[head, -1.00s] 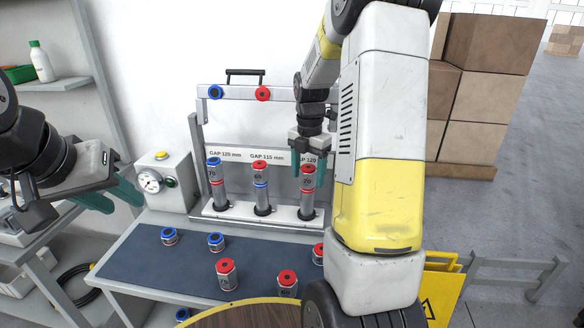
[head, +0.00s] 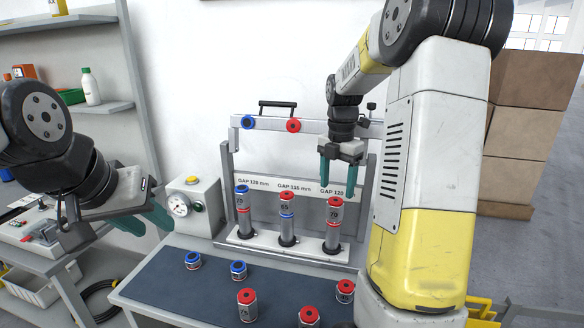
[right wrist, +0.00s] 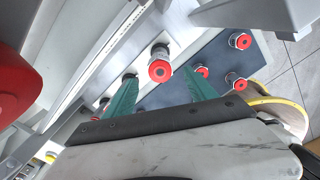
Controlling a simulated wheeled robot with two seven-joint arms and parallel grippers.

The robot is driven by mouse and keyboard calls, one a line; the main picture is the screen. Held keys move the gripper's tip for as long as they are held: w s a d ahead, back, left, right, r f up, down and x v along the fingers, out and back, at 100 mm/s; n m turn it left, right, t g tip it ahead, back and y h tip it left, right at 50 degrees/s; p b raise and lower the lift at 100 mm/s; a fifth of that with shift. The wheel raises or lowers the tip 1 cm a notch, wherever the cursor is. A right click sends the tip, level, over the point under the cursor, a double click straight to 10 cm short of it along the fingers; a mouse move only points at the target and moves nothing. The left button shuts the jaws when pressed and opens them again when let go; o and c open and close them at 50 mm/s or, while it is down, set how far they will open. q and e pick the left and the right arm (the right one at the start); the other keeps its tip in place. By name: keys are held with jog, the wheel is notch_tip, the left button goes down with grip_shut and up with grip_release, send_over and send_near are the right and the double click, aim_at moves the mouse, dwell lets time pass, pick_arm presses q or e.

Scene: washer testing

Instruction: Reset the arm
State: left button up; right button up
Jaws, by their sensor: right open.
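My right gripper (head: 337,184) hangs open and empty just above the red-capped cylinder (head: 334,217) at the right of the test rack. In the right wrist view, the green fingers of my right gripper (right wrist: 160,92) are well apart, with a red cap (right wrist: 160,71) beyond them in the gap. A second red-capped cylinder (head: 287,219) and a blue-capped one (head: 242,212) stand upright in the rack (head: 300,250). My left gripper (head: 145,219) is at the left, open and empty, beside the gauge box.
Several loose red- and blue-capped parts lie on the dark mat (head: 205,288), including a blue one (head: 193,261) and a red one (head: 247,305). A gauge box (head: 195,205) stands left of the rack. A handled top bar (head: 272,127) crosses behind my right gripper. Cardboard boxes (head: 525,140) stand right.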

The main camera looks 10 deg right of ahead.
jog(key=s+a+r+m+t, duration=0.2)
jog(key=s+a+m, duration=0.2)
jog(key=s+m, duration=0.3)
jog(key=s+a+r+m+t+y, duration=0.1)
jog(key=s+a+r+m+t, duration=0.1)
jog(key=s+m, duration=0.5)
jog(key=s+a+r+m+t+y, duration=0.1)
jog(key=s+a+r+m, duration=0.3)
jog(key=m, duration=0.6)
jog(key=s+a+t, duration=0.1)
jog(key=s+a, duration=0.1)
jog(key=s, duration=0.1)
jog(key=shift+s+r, duration=0.15)
jog(key=shift+c, duration=0.3)
